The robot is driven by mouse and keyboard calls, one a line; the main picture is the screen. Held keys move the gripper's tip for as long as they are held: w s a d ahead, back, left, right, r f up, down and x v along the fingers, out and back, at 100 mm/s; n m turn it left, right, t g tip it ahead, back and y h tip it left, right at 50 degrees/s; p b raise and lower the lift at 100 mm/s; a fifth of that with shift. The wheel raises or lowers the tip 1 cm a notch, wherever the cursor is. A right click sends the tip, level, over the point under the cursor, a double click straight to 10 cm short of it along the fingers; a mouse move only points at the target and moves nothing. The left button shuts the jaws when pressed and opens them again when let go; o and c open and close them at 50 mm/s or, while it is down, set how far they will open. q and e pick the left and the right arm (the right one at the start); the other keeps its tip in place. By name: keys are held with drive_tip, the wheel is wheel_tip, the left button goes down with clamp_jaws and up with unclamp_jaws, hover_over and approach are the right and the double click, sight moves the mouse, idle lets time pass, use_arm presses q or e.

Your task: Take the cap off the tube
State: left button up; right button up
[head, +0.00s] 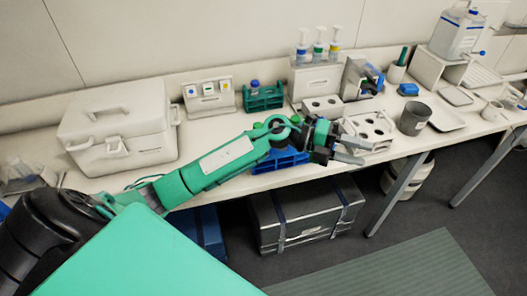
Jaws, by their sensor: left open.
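My left gripper (354,151) is open and empty, its fingers pointing right over the bench beside a white rack with holes (384,140). A tube with a blue cap (255,84) stands in a green rack (265,103) further back, left of my gripper. A blue rack (287,162) sits partly hidden behind my left forearm, with green caps (257,126) showing just above the arm. I cannot tell which tube the task means. My right gripper is not in view.
A white case (118,130) stands at the left of the bench (215,150). Bottles with pumps (319,48) stand on a white box at the back. A grey cup (414,118) and a tray (448,119) are to the right. A metal trunk (306,213) is under the bench.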

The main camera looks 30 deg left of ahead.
use_arm(q)
drive_tip(key=w+a+m+g+y, duration=0.1)
drive_tip(key=a+g+y, duration=0.4)
drive_tip(key=a+y, duration=1.7)
drive_tip(key=a+f+h+p, duration=0.1)
drive_tip(key=f, duration=0.1)
drive_tip(key=a+f+h+p, duration=0.1)
drive_tip(key=a+f+h, duration=0.1)
drive_tip(key=a+f+h+p, duration=0.1)
drive_tip(key=f+h, duration=0.1)
drive_tip(key=f, duration=0.1)
drive_tip(key=shift+w+a, duration=0.25)
drive_tip(key=shift+a, duration=0.1)
drive_tip(key=shift+f+p, duration=0.3)
drive_tip(key=shift+p, duration=0.15)
wheel_tip(320, 180, down, 4)
drive_tip(key=shift+w+a+p, duration=0.1)
drive_tip(key=shift+a+p, duration=0.05)
drive_tip(key=shift+p, duration=1.05)
drive_tip(key=shift+f, duration=0.35)
drive_tip(key=shift+c, duration=0.4)
clamp_jaws()
